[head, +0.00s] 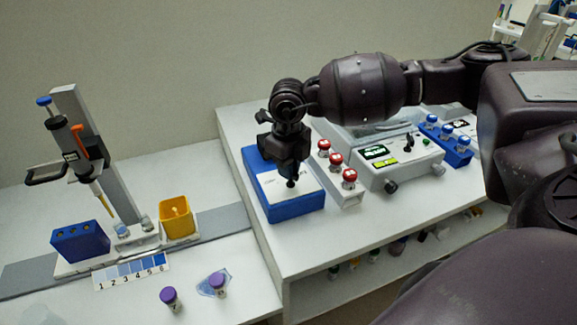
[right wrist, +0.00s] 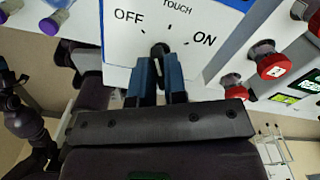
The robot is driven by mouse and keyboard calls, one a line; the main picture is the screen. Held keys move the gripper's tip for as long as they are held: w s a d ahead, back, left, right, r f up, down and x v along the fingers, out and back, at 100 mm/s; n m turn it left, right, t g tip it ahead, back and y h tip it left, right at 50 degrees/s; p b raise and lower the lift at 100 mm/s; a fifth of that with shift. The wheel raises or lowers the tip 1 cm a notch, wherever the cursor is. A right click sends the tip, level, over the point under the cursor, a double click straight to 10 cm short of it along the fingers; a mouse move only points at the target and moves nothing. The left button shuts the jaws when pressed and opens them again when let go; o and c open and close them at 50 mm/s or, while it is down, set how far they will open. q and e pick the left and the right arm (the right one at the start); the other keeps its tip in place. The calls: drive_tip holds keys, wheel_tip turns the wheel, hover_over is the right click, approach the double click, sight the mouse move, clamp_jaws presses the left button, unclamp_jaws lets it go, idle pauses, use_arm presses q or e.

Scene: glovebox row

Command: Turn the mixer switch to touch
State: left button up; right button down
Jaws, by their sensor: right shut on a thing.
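The mixer is a blue box with a white top panel (head: 306,186), in the middle of the head view. Its panel in the right wrist view (right wrist: 122,50) reads OFF at left, TOUCH at top and ON at right. The small black switch (right wrist: 160,49) sits between these marks. My right gripper (head: 291,184) reaches down over the mixer, its blue-grey fingers (right wrist: 160,72) shut on the switch. The fingers cover part of the knob, and I cannot tell which mark it points to. My left gripper is not in view.
Red-capped vials (head: 335,161) stand in a white rack just right of the mixer. An instrument with a green display (head: 376,152) is beyond them. A pipette stand (head: 85,150), a yellow cup (head: 178,222) and purple-capped vials (head: 169,297) are on the left, lower bench.

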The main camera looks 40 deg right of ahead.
drive_tip(key=shift+r+m+p, duration=0.1)
drive_tip(key=shift+m+p, duration=0.5)
drive_tip(key=shift+m, duration=0.5)
drive_tip(key=shift+d+m+p, duration=0.1)
drive_tip(key=shift+m+p, duration=0.3)
drive_tip(key=shift+m, duration=1.3)
drive_tip(key=c, duration=1.2)
unclamp_jaws()
drive_tip(key=shift+o, duration=0.2)
